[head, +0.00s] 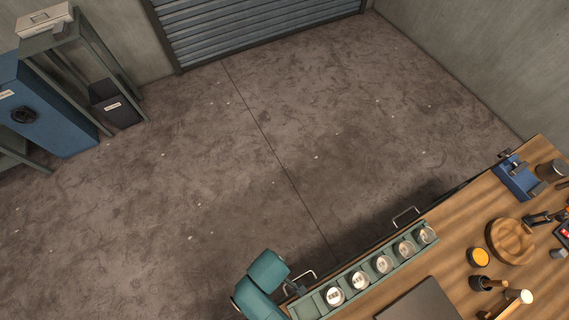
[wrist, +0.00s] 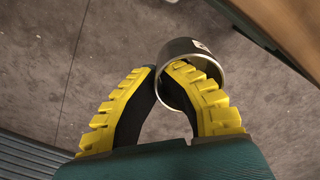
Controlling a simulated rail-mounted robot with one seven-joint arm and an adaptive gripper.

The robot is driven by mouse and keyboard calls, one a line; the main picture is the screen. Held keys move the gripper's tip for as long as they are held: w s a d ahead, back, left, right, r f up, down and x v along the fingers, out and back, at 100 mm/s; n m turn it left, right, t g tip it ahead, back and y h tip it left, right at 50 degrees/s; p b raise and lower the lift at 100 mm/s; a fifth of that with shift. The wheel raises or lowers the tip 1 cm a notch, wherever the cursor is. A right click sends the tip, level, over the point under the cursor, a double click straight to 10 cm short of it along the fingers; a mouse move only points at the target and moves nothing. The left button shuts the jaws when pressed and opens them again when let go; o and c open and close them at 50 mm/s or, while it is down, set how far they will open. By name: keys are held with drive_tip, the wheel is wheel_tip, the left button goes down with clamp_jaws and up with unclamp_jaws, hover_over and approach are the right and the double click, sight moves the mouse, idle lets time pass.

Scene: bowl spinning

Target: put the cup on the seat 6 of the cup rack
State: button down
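In the wrist view my gripper (wrist: 160,72) has its two yellow-padded fingers closed together on the wall of a metal cup (wrist: 208,48). One finger is inside the cup and the other outside. The teal cup rack (head: 311,306) lies along the bench's edge in the head view. Several labelled cups sit in its seats, and the seat at its lower left end looks empty. The held cup cannot be made out in the head view; my teal arm is at the bottom there.
The wooden bench (head: 455,240) carries a dark flat panel (head: 420,302), a round wooden piece (head: 510,241), a yellow-topped tin (head: 480,257) and a blue vise (head: 518,177). Metal handles stand at the rack's ends.

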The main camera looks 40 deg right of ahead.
sight(306, 303)
drive_tip(key=s+d+r+n+p, duration=0.1)
drive_tip(key=s+r+n, duration=0.1)
drive_tip(key=s, duration=0.4)
drive_tip(key=s+d+r+n+p, duration=0.1)
drive_tip(key=s+r+n, duration=0.2)
drive_tip(key=s, duration=0.4)
drive_tip(key=shift+s+r, duration=0.15)
wheel_tip(306, 303, down, 10)
drive_tip(key=shift+f, duration=0.1)
drive_tip(key=shift+b, duration=0.3)
drive_tip(key=c, duration=1.2)
unclamp_jaws()
drive_tip(key=shift+c, duration=0.2)
